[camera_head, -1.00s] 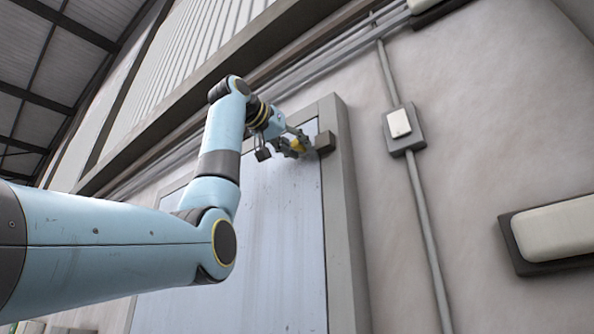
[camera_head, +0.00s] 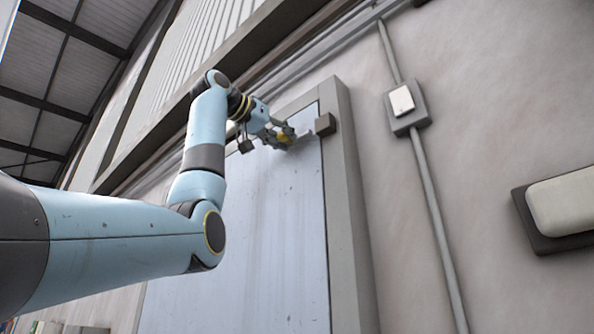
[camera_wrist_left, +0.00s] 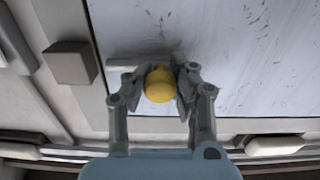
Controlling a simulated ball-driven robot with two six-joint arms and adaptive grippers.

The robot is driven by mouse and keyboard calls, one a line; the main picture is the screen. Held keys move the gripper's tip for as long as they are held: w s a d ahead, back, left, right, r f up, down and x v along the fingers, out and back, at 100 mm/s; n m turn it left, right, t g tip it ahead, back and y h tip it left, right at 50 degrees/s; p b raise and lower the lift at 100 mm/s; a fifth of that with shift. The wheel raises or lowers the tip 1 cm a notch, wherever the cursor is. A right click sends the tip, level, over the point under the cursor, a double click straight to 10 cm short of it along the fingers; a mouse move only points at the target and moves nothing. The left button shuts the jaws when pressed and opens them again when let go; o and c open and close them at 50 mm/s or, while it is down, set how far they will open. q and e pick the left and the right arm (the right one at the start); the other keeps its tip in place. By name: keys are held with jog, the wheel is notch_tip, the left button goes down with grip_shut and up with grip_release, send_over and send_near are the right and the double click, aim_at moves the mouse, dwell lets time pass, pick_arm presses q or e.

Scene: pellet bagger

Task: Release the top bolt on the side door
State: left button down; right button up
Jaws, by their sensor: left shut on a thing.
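The side door (camera_head: 240,235) is a pale blue-grey panel in a grey frame. Near its top right corner is the bolt's yellow knob (camera_head: 285,137), which also shows in the left wrist view (camera_wrist_left: 158,86). My left gripper (camera_head: 287,134) is shut on this knob, with one finger on each side in the left wrist view. A short pale bolt bar (camera_wrist_left: 116,72) sticks out beside the fingers toward the dark keeper block (camera_head: 325,124) on the frame. A narrow gap seems to part the bar's end from the keeper (camera_wrist_left: 70,63). My right gripper is out of view.
A door frame post (camera_head: 349,200) runs down the right of the door. Right of it, a wall conduit (camera_head: 436,215) carries a switch box (camera_head: 402,101). A boxy wall fixture (camera_head: 565,205) is at far right. A ledge with pipes runs above the door.

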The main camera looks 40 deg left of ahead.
pick_arm(q)
jog(key=shift+s+a, duration=0.1)
jog(key=shift+s, duration=0.05)
jog(key=c, duration=1.3)
grip_release()
jog(key=shift+a, duration=0.25)
jog(key=shift+d, duration=0.1)
jog(key=s, duration=0.8)
jog(key=s+a, duration=0.1)
jog(key=s, duration=0.3)
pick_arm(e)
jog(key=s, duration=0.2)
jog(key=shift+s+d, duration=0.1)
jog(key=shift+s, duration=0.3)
pick_arm(q)
jog(key=shift+f, duration=0.1)
